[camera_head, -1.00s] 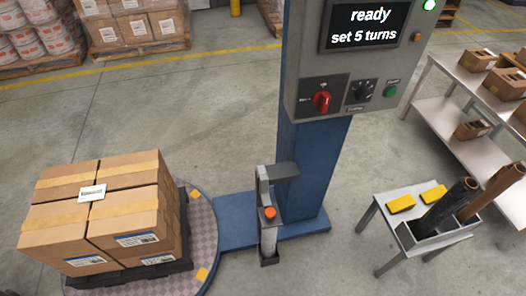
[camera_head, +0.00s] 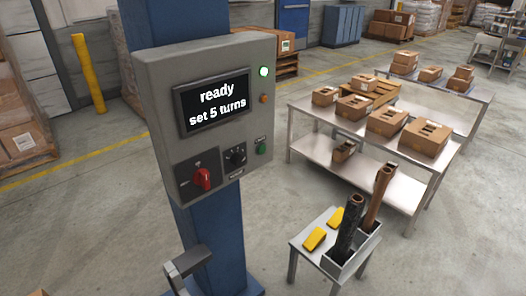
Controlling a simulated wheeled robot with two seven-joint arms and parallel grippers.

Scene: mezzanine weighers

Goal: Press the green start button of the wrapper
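The wrapper's grey control box (camera_head: 158,75) is mounted on a blue column (camera_head: 218,240) left of the middle. Its screen (camera_head: 212,101) reads "ready" and "set 5 turns". The green start button (camera_head: 261,148) sits at the lower right of the panel face. A black dial (camera_head: 236,157) is left of it, and a red rotary switch (camera_head: 202,179) is further left. A green lamp (camera_head: 264,71) is lit at the upper right, above an orange button or lamp (camera_head: 264,98). Neither of my grippers is in view.
A small table (camera_head: 300,243) holds yellow objects (camera_head: 315,239) and a bin (camera_head: 352,262) with dark and brown tubes. Steel tables (camera_head: 300,107) with several cartons stand behind at right. A yellow post (camera_head: 88,73) is at left. Floor between is clear.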

